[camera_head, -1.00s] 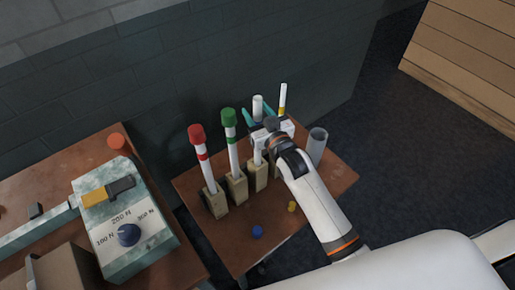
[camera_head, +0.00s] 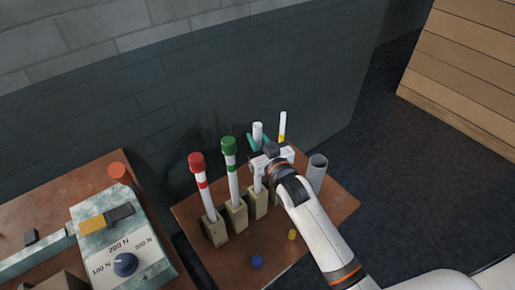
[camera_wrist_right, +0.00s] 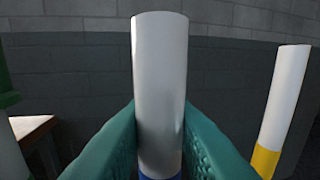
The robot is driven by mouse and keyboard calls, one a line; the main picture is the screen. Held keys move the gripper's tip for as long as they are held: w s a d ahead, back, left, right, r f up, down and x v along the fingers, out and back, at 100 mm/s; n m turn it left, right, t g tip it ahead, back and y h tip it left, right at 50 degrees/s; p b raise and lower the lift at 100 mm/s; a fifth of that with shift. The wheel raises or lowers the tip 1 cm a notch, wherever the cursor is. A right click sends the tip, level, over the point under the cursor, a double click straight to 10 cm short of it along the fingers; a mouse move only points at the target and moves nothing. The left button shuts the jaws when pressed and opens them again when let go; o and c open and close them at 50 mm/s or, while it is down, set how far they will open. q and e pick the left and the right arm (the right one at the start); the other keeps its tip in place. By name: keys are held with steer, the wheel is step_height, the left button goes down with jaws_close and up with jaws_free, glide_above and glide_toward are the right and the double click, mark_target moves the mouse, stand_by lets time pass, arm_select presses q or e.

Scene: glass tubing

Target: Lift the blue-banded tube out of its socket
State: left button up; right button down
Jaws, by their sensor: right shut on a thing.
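The blue-banded tube (camera_head: 257,131) is a white, uncapped tube standing upright above the third wooden socket block (camera_head: 258,204). Its lower part appears to enter the block. My right gripper (camera_head: 258,144) is shut on its upper part. In the right wrist view, the teal fingers press both sides of the tube (camera_wrist_right: 160,80). The top of the blue band (camera_wrist_right: 160,177) shows at the bottom edge between them. In the head view the band is hidden by the gripper. My left gripper is in neither view.
Green-capped (camera_head: 232,170) and red-capped (camera_head: 203,185) tubes stand left of it, and a yellow-banded tube (camera_head: 282,126) stands right. A grey cylinder (camera_head: 317,172) stands at the table's right. Blue (camera_head: 257,262) and yellow (camera_head: 292,235) caps lie in front. A dial box (camera_head: 125,250) stands left.

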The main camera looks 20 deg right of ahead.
step_height(320, 180, up, 20)
steer(key=p, duration=0.2)
steer(key=shift+r, duration=0.15)
stand_by(0.6)
